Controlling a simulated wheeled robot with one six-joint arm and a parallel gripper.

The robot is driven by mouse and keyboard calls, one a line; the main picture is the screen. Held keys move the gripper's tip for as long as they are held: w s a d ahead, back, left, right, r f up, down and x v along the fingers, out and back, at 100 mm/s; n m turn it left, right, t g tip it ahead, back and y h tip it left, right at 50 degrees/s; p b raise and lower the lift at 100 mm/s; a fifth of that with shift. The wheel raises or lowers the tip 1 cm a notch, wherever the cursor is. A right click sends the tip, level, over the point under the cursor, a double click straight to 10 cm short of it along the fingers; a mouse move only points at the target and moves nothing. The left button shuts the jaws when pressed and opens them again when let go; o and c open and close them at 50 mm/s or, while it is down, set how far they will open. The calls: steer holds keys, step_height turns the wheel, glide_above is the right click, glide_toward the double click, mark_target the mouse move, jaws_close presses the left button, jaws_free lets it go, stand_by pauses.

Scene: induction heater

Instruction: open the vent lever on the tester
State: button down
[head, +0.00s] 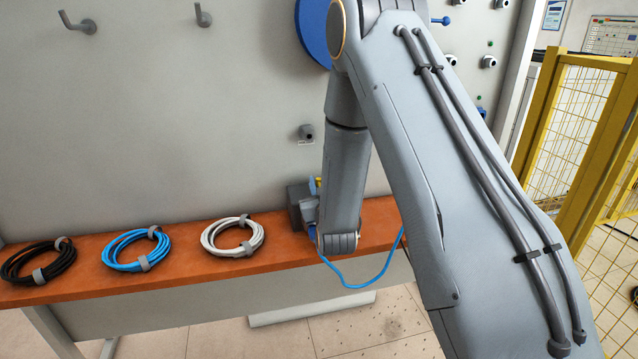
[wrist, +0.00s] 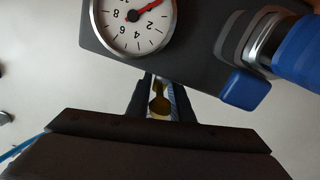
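The tester (wrist: 110,50) is a dark box with a round white gauge (wrist: 133,25) and a red needle at the top of the wrist view. A brass-yellow vent lever (wrist: 160,103) sticks out below its edge. My gripper (wrist: 160,95) has one finger on each side of the lever, with narrow light gaps beside it; I see no clear contact. In the head view the tester (head: 297,204) is a small grey box at the back of the orange bench, partly hidden by my arm. My fingers are hidden there.
A blue knob (wrist: 246,88) and a blue fitting sit right of the lever. On the bench (head: 190,262) lie black (head: 38,262), blue (head: 136,248) and white (head: 232,236) hose coils. A blue hose (head: 365,284) hangs over the front edge. A yellow fence (head: 575,130) stands right.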

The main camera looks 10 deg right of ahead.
steer(key=shift+d+n+y, duration=0.1)
steer(key=shift+n+y, duration=0.2)
steer(key=shift+y, duration=0.5)
steer(key=shift+n, duration=0.3)
steer(key=c, duration=1.8)
jaws_free()
steer(key=shift+o, duration=0.2)
steer(key=s+b, duration=0.2)
steer(key=s, duration=0.6)
